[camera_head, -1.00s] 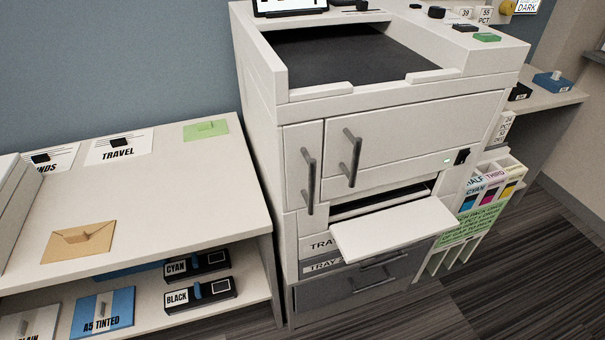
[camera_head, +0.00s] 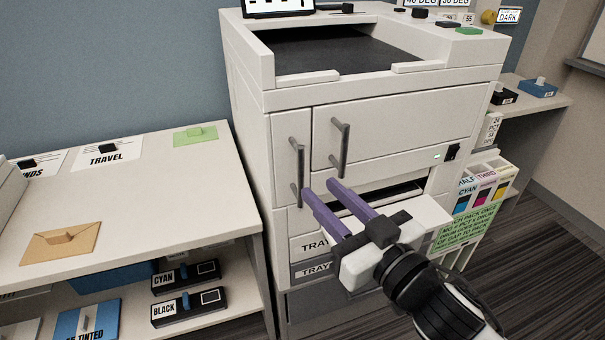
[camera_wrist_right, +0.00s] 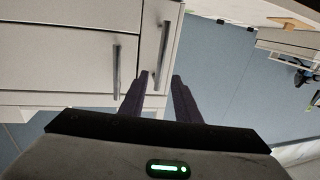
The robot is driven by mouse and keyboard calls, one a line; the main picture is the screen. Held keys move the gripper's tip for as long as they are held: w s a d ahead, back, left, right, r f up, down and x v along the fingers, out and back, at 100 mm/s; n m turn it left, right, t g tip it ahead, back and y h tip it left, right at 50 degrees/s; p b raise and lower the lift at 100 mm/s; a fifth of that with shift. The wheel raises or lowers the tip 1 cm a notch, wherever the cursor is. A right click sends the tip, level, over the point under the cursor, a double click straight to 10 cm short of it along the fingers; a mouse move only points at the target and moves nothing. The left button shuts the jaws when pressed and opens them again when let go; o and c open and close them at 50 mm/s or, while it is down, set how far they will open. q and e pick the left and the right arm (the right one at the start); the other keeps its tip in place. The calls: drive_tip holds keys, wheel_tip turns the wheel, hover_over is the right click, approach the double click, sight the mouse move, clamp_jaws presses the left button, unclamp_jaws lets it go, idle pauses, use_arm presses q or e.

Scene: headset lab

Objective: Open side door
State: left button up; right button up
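The side door (camera_head: 290,130) is the narrow white upright panel at the left of the printer's front, and it is shut. Its grey bar handle (camera_head: 297,170) stands upright near the wide door. My right gripper (camera_head: 319,187) has its purple fingers apart and empty, pointing at the lower part of this handle. In the right wrist view the side door handle (camera_wrist_right: 161,55) shows between the two fingertips (camera_wrist_right: 161,76); I cannot tell whether the fingers reach around it. My left gripper is not in view.
The wide front door (camera_head: 395,125) has its own handle (camera_head: 344,148) just right of the side door's. A white output tray (camera_head: 425,212) juts out below, partly behind my right gripper. A shelf unit (camera_head: 130,190) with cartridges stands close on the left.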

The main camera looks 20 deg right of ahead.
sight(302, 173)
drive_tip(key=x, duration=0.8)
drive_tip(key=shift+w+a, duration=0.1)
drive_tip(key=shift+w, duration=0.15)
drive_tip(key=shift+c, duration=0.5)
clamp_jaws()
